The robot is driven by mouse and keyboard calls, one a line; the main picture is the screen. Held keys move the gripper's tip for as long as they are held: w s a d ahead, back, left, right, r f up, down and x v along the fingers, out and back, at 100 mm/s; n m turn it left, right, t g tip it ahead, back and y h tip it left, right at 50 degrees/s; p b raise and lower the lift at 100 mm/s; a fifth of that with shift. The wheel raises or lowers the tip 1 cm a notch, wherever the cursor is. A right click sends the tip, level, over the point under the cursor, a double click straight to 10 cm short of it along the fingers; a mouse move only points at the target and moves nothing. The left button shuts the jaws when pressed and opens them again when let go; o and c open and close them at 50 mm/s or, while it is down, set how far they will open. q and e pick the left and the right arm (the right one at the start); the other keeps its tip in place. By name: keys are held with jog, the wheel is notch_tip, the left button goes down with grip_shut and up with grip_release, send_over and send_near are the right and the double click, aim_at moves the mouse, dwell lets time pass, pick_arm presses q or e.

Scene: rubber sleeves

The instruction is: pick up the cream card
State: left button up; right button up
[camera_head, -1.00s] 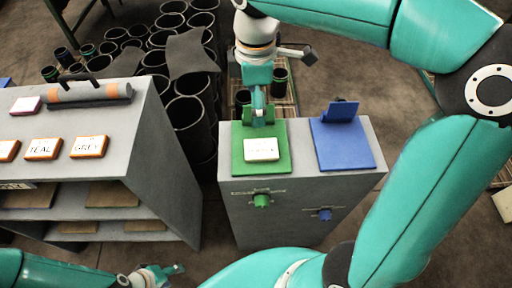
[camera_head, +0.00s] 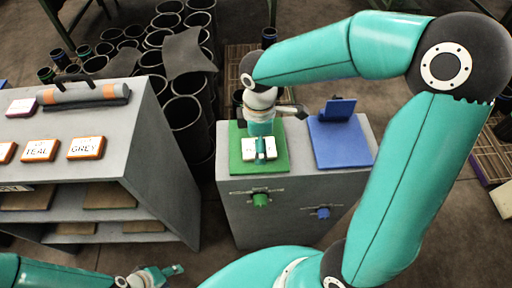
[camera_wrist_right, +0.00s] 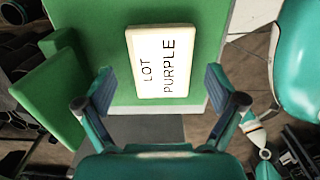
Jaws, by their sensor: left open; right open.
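The cream card (camera_head: 248,157) lies on the green pad (camera_head: 240,170) on top of the grey cabinet, partly hidden by my right gripper (camera_head: 261,158). In the right wrist view the cream card (camera_wrist_right: 160,60) reads "LOT PURPLE" on the green pad (camera_wrist_right: 85,20). It lies ahead of and between the open fingers of my right gripper (camera_wrist_right: 160,85), which hold nothing. My left gripper (camera_head: 165,275) is open and empty at the bottom left, away from the card.
A blue pad (camera_head: 340,145) with an upright blue plate (camera_head: 338,109) is right of the green pad. At left, a grey shelf unit (camera_head: 125,140) bears orange-edged labels, among them "TEAL" (camera_head: 40,150) and "GREY" (camera_head: 86,148). Several black sleeves (camera_head: 187,125) stand behind.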

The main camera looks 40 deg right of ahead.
jog(key=shift+f, duration=0.4)
jog(key=c, duration=1.2)
jog(key=shift+r, duration=0.15)
jog(key=shift+c, duration=0.2)
